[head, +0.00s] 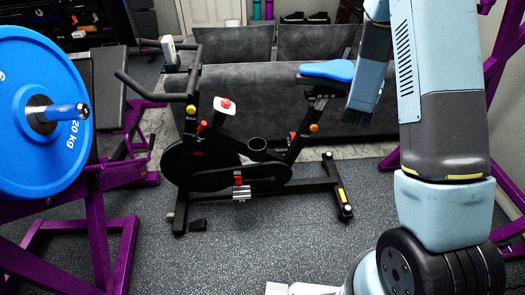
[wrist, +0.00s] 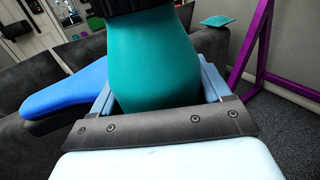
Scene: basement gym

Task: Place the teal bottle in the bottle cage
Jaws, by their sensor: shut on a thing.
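The teal bottle (wrist: 155,65) fills the middle of the wrist view, with a dark part at the top edge. My gripper (wrist: 158,88) is shut on it, one finger on each side. The bottle's far end is out of frame. In the head view I cannot make out the held bottle; my arm covers the right side. The bottle cage appears to be the black ring-shaped holder (head: 257,144) low on the exercise bike (head: 238,178), between handlebars and saddle. It looks empty. My gripper is apart from it, on the saddle side.
The blue saddle (head: 327,70) stands close to my arm and also shows at left in the wrist view (wrist: 68,92). A dark grey sofa (head: 265,85) is behind the bike. A blue weight plate (head: 30,120) on a purple rack stands at left. The floor before the bike is clear.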

